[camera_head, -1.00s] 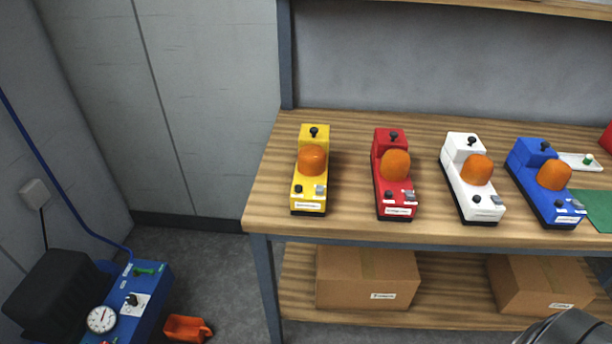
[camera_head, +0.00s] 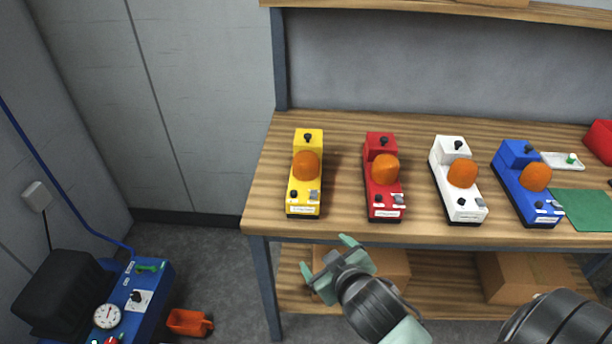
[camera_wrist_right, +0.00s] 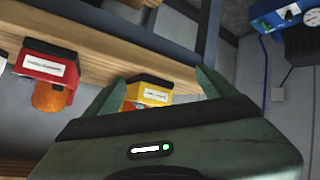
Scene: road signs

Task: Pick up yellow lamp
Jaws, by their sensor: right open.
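The yellow lamp (camera_head: 304,195), a yellow box with an orange dome, stands at the left end of the wooden table (camera_head: 262,205). In the right wrist view the yellow lamp (camera_wrist_right: 150,94) shows between my fingers, partly hidden by the gripper body. My right gripper (camera_head: 325,257) is open and empty. In the head view it appears in front of the table's front edge, below the yellow lamp and apart from it. My left gripper is not in view.
A red lamp (camera_head: 383,195), a white lamp (camera_head: 457,205) and a blue lamp (camera_head: 525,200) stand in a row to the right. A green mat (camera_head: 590,212) lies beyond them. Cardboard boxes (camera_head: 515,280) sit on the lower shelf. A blue device (camera_head: 140,300) stands at lower left.

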